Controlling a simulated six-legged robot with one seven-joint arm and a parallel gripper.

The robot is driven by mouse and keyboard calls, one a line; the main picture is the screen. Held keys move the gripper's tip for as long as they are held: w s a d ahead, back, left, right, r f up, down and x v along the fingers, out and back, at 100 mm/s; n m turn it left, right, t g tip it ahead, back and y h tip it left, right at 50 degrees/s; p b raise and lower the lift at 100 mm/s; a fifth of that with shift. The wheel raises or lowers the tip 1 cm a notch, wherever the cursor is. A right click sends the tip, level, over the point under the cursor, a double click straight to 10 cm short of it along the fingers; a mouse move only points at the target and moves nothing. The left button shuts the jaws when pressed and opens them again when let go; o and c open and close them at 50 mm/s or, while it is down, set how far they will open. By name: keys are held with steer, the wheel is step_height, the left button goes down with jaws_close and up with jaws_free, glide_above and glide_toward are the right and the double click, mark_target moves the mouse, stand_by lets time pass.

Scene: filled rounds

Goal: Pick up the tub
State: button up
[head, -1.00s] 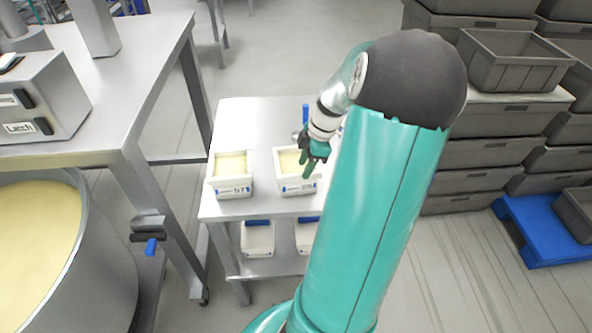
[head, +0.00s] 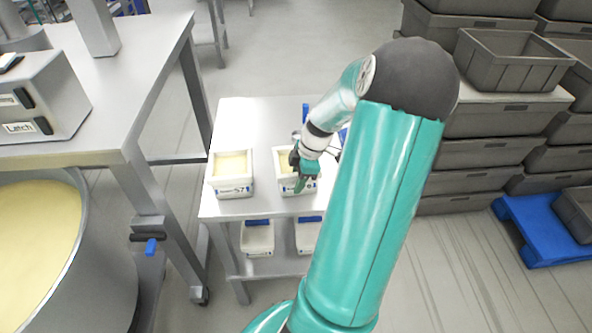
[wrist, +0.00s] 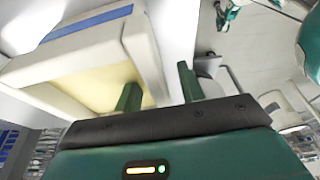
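A white tub (head: 284,158) with pale yellow filling stands at the right on the top shelf of a metal cart. A similar white tub (head: 232,187) stands to its left. My gripper (head: 300,184) is at the front right of the right tub and hides part of it. In the wrist view my gripper (wrist: 158,88) is open. Its two green fingers lie on either side of the tub's wall (wrist: 147,52), one over the filling (wrist: 85,85) and one outside. A gap shows beside the wall, and I cannot tell whether either finger touches it.
The cart's top (head: 240,118) is clear behind the tubs. Two white tubs with blue parts (head: 257,238) sit on its lower shelf. A steel table (head: 150,70) and round vat (head: 90,260) stand left. Grey crates (head: 490,150) and a blue pallet (head: 545,230) are right.

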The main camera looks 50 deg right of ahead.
steer(key=shift+f, duration=0.2)
steer(key=shift+c, duration=0.5)
jaws_close()
stand_by(1.1)
